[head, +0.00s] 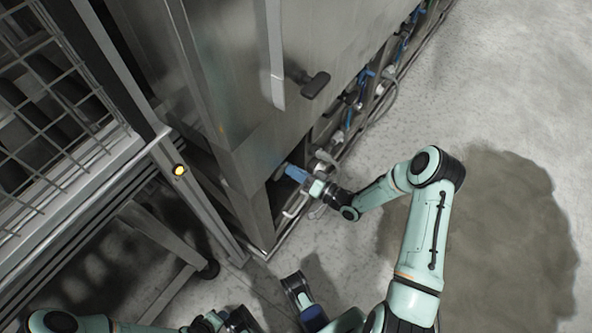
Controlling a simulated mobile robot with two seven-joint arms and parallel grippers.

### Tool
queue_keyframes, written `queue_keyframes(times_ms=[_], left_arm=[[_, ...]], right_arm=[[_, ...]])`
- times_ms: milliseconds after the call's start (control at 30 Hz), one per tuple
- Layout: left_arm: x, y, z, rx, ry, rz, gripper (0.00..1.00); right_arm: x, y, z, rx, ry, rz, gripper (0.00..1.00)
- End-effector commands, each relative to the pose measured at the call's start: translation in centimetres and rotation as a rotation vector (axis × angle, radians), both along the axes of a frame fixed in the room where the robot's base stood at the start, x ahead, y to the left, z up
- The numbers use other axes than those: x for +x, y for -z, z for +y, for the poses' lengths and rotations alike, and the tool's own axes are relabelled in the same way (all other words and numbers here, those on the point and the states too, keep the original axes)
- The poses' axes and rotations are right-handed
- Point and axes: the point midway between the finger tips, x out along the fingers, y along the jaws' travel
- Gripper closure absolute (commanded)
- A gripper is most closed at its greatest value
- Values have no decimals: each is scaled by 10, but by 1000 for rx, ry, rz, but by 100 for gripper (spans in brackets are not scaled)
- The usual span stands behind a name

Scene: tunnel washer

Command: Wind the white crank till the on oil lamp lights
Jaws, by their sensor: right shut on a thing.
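My right gripper (286,171) reaches into the low opening at the base of the steel machine, its blue fingers shut. What it holds is at the white crank's place; the crank itself is mostly hidden by the fingers and the shadow, so its angle cannot be told. A small round lamp (180,170) glows yellow on the metal post left of the machine; its label cannot be read, so I cannot tell if it is the on oil lamp.
A black handle (315,85) sticks out of the machine's side panel (330,40). White and blue pipes (368,85) run along its base, close to my right gripper. A wire cage (60,130) stands at left. The floor (520,90) at right is clear, with a dark wet-looking patch (500,230).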

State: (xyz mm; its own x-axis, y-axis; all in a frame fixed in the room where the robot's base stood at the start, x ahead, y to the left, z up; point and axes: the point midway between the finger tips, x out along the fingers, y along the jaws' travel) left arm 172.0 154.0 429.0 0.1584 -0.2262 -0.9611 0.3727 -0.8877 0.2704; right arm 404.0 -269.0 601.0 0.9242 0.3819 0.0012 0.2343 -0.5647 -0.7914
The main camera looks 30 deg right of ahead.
Motion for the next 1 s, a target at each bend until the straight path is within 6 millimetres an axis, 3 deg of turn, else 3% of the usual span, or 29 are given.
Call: queue_keyframes(times_ms=[533, 567, 600, 633, 1000], left_arm=[[-1, 0, 0, -1, 1, 2, 57], [-1, 0, 0, -1, 1, 2, 57], [-1, 0, 0, -1, 1, 2, 57], [-1, 0, 0, -1, 1, 2, 57], [-1, -1, -1, -1, 1, 4, 57]], right_arm=[[-2, 4, 1, 23, -3, 18, 100], [-2, 4, 1, 22, -3, 17, 70], [-2, 3, 1, 22, -3, 17, 57], [-2, 3, 1, 22, -2, 17, 52], [-5, 2, -2, 22, -1, 14, 52]])
